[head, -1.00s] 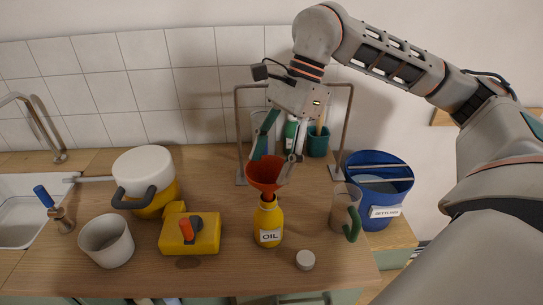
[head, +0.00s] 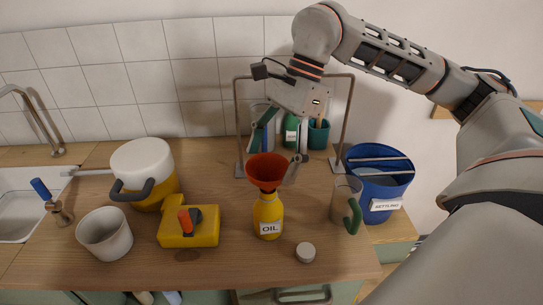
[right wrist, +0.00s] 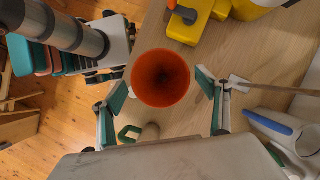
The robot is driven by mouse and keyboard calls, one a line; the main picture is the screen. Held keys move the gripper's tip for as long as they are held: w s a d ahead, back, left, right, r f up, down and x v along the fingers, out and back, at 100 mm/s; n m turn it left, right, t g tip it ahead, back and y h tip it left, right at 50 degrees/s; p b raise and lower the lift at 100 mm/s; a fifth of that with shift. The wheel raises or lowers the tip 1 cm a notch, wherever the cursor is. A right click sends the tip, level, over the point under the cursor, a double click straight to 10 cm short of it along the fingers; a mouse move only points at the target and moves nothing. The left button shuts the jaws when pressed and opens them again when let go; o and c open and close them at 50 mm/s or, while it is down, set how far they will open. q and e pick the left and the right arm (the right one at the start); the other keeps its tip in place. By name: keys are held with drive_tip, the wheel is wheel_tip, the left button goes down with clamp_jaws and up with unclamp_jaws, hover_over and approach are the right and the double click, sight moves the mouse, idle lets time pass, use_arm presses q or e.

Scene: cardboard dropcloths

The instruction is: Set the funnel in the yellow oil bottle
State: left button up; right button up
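The red-orange funnel (head: 266,168) stands upright over the yellow oil bottle (head: 268,222) in the head view, its lower end at the bottle's neck. The bottle stands upright on the counter. The funnel's wide mouth also shows in the right wrist view (right wrist: 160,78), where it hides the bottle's neck. My right gripper (head: 276,150) is open around the funnel's upper part. In the right wrist view its two fingers (right wrist: 160,108) stand apart on either side of the funnel, with gaps visible. My left gripper does not show in the head view.
A white bottle cap (head: 305,253) lies right of the bottle. A mug (head: 341,203) and a blue bucket (head: 387,205) stand to the right. A metal rack (head: 237,120) stands behind.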

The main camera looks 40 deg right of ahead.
drive_tip(key=shift+r, duration=0.15)
drive_tip(key=v, duration=1.1)
drive_tip(key=shift+d+r, duration=0.2)
drive_tip(key=shift+r, duration=0.15)
idle(0.3)
